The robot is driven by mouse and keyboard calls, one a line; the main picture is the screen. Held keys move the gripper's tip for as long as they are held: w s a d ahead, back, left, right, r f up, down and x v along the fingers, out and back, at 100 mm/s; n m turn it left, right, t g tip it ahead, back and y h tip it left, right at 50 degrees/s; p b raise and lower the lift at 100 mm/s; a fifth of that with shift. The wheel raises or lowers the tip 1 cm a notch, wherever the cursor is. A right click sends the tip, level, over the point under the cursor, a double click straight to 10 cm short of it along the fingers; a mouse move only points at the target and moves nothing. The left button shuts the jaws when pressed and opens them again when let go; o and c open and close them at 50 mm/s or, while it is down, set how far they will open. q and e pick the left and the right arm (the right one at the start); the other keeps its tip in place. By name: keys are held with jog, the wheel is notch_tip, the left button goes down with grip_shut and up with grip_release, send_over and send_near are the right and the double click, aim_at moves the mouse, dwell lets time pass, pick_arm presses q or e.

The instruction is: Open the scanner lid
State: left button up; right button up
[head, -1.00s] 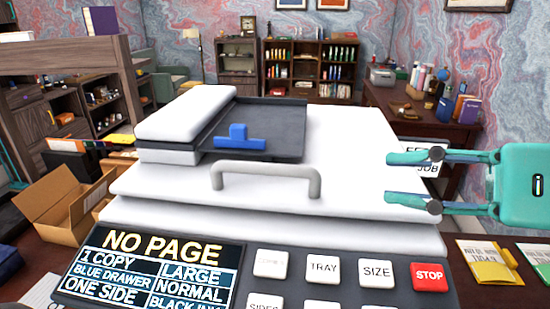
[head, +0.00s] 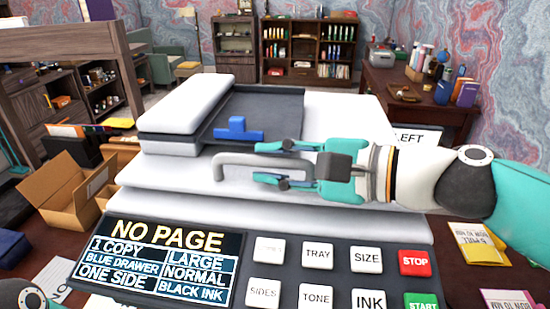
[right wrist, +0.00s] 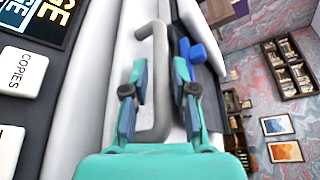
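The white scanner lid (head: 345,118) lies shut on the scanner body, with a document feeder (head: 188,103) on top at its left. A grey handle (head: 232,160) stands at the lid's front; it also shows in the right wrist view (right wrist: 157,50). My right gripper (head: 266,163) reaches in from the right with its fingers open, one on the far side and one on the near side of the handle. In the right wrist view the bar runs between the fingers (right wrist: 160,85), with a gap to the right one.
A blue piece (head: 238,132) sits on the dark feeder tray (head: 275,108). The control panel with keys and a NO PAGE display (head: 160,262) is in front. An open cardboard box (head: 65,195) stands left; yellow packets (head: 480,245) lie right.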

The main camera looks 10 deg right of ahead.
jog(key=shift+a, duration=0.1)
jog(key=shift+c, duration=0.4)
grip_shut()
jog(key=shift+f, duration=0.1)
jog(key=shift+r+p, duration=0.75)
jog(key=shift+p, duration=0.05)
jog(key=w+d+r+m+g+p, duration=0.1)
jog(key=w+r+p, duration=0.3)
jog(key=r, duration=0.6)
jog(key=w+d+r+m+g+p, duration=0.1)
jog(key=w+d+r+m+p, duration=0.1)
jog(key=r, duration=0.8)
jog(key=shift+w+r+m+g+p, duration=0.3)
jog(key=shift+w+m+p, duration=0.2)
jog(key=shift+w+p, duration=0.9)
jog(key=shift+w+b, duration=0.3)
